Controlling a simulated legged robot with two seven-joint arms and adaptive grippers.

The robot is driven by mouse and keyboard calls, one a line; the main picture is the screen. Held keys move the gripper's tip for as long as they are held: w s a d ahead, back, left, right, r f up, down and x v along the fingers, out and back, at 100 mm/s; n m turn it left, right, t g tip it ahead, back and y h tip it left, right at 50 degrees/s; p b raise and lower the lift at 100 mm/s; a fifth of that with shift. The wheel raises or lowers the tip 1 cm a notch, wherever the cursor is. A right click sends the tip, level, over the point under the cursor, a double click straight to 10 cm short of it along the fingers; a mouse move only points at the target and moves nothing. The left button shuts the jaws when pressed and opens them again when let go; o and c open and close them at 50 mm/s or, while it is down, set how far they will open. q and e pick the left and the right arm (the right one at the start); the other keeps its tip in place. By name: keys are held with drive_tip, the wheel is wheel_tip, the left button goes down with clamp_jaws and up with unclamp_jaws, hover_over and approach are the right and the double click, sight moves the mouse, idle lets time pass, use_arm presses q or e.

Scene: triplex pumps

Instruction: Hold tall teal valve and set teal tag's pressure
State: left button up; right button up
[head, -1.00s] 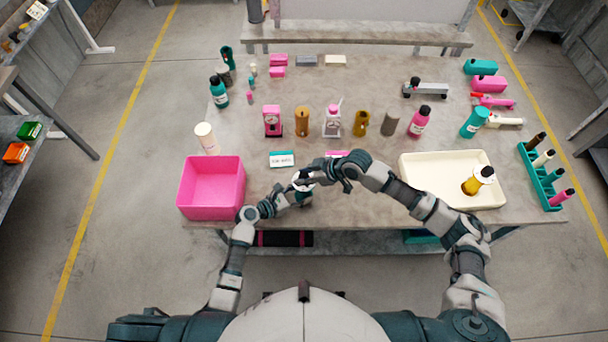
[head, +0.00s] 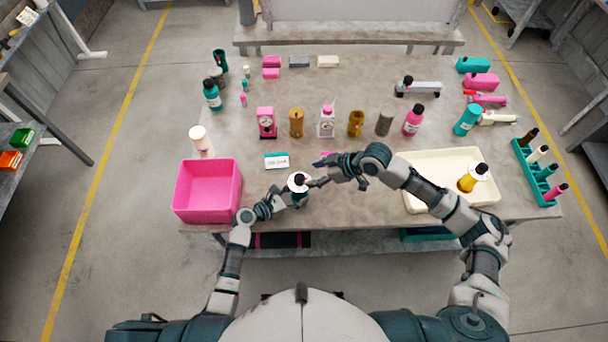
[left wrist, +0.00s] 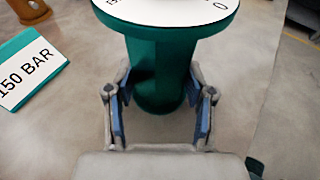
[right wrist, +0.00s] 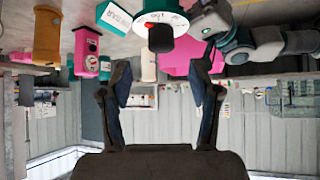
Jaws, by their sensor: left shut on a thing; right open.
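The tall teal valve (head: 299,185) stands upright near the table's front edge, with a white dial on top and a black knob with a red mark. Its teal body (left wrist: 165,75) fills the middle of the left wrist view. My left gripper (head: 284,200) is shut on that body, one finger on each side. My right gripper (head: 320,172) is open and empty, just right of the dial. The dial and knob (right wrist: 160,38) show beyond its fingers in the right wrist view. The teal tag (head: 277,161) lies behind the valve and reads "150 BAR" (left wrist: 30,75).
A pink bin (head: 208,190) stands to the left. Several pumps and bottles stand farther back, including a pink gauge unit (head: 266,123). A teal rack (head: 538,172) stands at the right edge.

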drive_tip(key=v, duration=0.4)
drive_tip(key=shift+s+d+r, duration=0.15)
drive_tip(key=shift+d+r, duration=0.1)
drive_tip(key=shift+d, duration=0.1)
use_arm(q)
drive_tip(key=o, duration=0.9)
drive_tip(key=shift+o, duration=0.2)
